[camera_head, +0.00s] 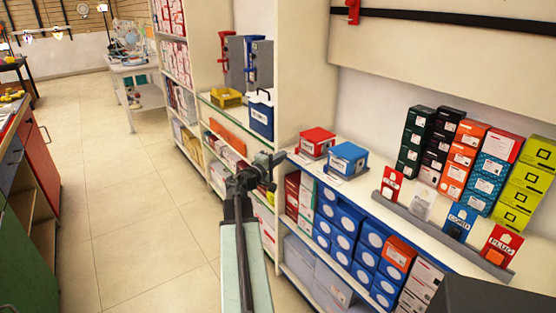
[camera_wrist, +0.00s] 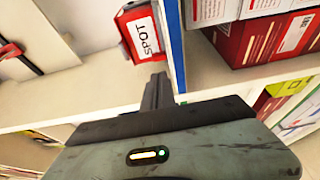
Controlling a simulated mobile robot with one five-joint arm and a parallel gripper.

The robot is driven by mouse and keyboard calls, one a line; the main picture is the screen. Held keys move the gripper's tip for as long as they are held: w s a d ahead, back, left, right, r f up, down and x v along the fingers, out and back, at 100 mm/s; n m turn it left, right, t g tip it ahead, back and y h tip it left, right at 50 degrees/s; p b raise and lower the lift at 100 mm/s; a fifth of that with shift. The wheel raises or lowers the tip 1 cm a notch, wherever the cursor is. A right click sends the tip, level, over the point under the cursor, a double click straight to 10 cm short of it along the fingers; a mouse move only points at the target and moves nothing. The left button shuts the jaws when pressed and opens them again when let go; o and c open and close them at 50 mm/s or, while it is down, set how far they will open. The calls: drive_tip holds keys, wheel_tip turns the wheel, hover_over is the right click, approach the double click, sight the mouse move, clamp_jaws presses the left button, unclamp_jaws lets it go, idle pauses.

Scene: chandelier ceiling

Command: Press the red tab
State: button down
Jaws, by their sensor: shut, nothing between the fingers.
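No part is marked as the red tab, so I cannot tell for sure which one it is. A red upright piece (camera_head: 225,48) is on a grey panel on the further shelf in the head view. Another small red piece (camera_head: 353,11) hangs on a black rail at the top. My gripper (camera_head: 268,163) is shut and empty, in front of the shelves. In the wrist view my gripper (camera_wrist: 157,90) points toward a shelf, just below a red box marked SPOT (camera_wrist: 141,38). A red part (camera_wrist: 10,50) also shows at the left edge there.
A red box (camera_head: 317,141) and a blue box (camera_head: 347,158) stand on the near shelf top, right of my gripper. Coloured boxes and several sign cards (camera_head: 460,221) stand further right. A blue crate (camera_head: 261,115) is on the further shelf. The tiled floor (camera_head: 120,210) at left is clear.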

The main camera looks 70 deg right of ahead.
sight(297, 161)
drive_tip(key=x, duration=0.5)
drive_tip(key=shift+d, duration=0.4)
drive_tip(key=shift+s+a, duration=0.1)
drive_tip(key=s+a, duration=0.1)
drive_tip(key=s, duration=0.1)
drive_tip(key=s+a, duration=0.1)
drive_tip(key=s, duration=0.1)
drive_tip(key=shift+a, duration=0.3)
drive_tip(key=shift+s, duration=0.1)
